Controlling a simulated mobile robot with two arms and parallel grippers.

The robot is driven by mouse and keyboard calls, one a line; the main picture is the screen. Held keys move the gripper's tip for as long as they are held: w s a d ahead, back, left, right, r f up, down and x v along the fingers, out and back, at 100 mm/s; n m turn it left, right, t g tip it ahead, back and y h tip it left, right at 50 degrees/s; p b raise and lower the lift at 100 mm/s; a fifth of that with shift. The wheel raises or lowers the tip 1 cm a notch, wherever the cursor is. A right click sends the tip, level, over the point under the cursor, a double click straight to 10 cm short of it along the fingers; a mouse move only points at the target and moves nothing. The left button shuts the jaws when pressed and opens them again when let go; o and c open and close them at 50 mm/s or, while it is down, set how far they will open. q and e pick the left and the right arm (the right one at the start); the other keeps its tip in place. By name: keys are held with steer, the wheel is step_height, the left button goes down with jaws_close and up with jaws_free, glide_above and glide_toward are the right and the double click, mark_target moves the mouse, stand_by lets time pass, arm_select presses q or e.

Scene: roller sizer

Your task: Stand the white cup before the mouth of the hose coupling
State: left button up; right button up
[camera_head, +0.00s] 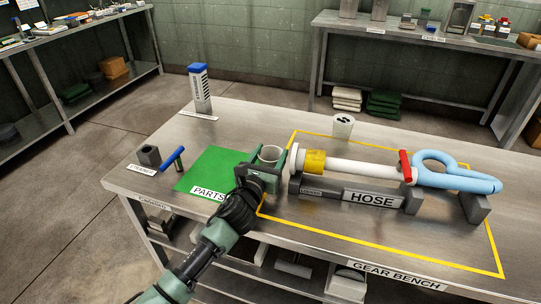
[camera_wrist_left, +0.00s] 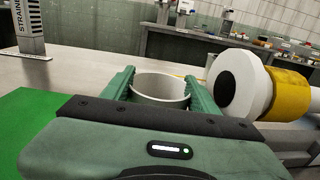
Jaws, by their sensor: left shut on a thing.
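The white cup (camera_head: 269,154) is upright between the fingers of my left gripper (camera_head: 266,160), which is shut on it. The cup's open rim (camera_wrist_left: 160,85) also shows between the green fingers in the left wrist view. The hose coupling (camera_head: 297,160) is a white collar with a yellow band, just right of the cup. Its dark round mouth (camera_wrist_left: 225,95) faces left towards the cup in the left wrist view. A small gap seems to lie between cup and mouth. Whether the cup's base touches the bench is hidden. My right gripper is not in view.
The hose (camera_head: 360,168) lies on grey supports inside a yellow outline, with a red lever (camera_head: 405,166) and blue loop (camera_head: 455,178). A green parts mat (camera_head: 205,172), blue-handled tool (camera_head: 172,158), strainer box (camera_head: 200,90) and white cylinder (camera_head: 342,126) stand around the bench.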

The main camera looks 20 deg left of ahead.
arm_select(q)
steer(key=o, duration=1.3)
steer(key=shift+f, duration=0.15)
steer(key=shift+o, duration=0.2)
steer(key=shift+s, duration=0.2)
steer(key=s, duration=1.1)
steer(key=shift+s+a+r, duration=0.2)
steer(key=shift+s, duration=0.15)
